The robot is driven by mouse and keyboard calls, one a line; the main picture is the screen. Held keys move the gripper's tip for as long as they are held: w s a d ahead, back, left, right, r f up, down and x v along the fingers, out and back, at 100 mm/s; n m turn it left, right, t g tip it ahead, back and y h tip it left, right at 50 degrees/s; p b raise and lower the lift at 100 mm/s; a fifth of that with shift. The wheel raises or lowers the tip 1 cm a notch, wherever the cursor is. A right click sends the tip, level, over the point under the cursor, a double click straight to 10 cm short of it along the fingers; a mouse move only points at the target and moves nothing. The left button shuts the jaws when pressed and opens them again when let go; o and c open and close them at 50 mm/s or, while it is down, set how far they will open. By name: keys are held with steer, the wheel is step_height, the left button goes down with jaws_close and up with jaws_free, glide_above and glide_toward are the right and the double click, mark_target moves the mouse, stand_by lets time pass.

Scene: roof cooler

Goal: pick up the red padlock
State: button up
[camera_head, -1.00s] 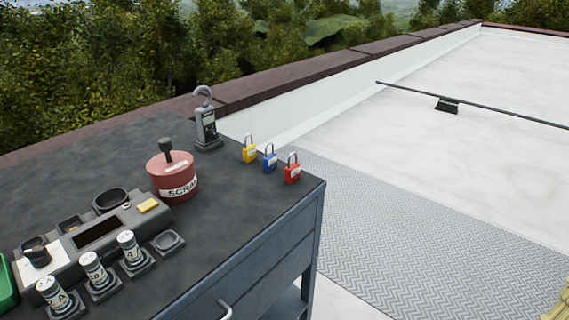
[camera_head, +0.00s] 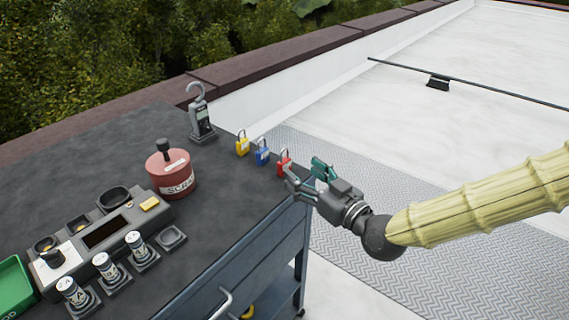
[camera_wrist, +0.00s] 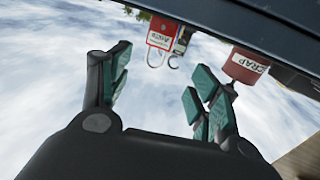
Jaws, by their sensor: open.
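The red padlock (camera_head: 283,163) stands upright at the right corner of the dark cart top, shackle up, its lower part close behind my finger. In the wrist view, the red padlock (camera_wrist: 162,30) appears upside down with a white label, beyond the gap between my fingers. My gripper (camera_head: 305,172) is open and empty at the cart's right edge, just to the right of the padlock. In the wrist view, the open gripper (camera_wrist: 160,75) has teal pads on either side. Whether a finger touches the padlock, I cannot tell.
A blue padlock (camera_head: 262,157) and a yellow padlock (camera_head: 242,146) stand in a row left of the red one. A hanging scale (camera_head: 201,120) and a red scrap pot (camera_head: 171,180) stand further left. The cart top (camera_head: 225,215) is clear in front of the padlocks.

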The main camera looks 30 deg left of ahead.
mark_target(285, 161)
steer(key=shift+w+x, duration=0.15)
steer(key=shift+x, duration=2)
steer(key=shift+w+x, duration=0.15)
steer(key=shift+x, duration=2.05)
steer(key=shift+d+f, duration=0.1)
steer(key=shift+f, duration=0.05)
steer(key=c, duration=1.2)
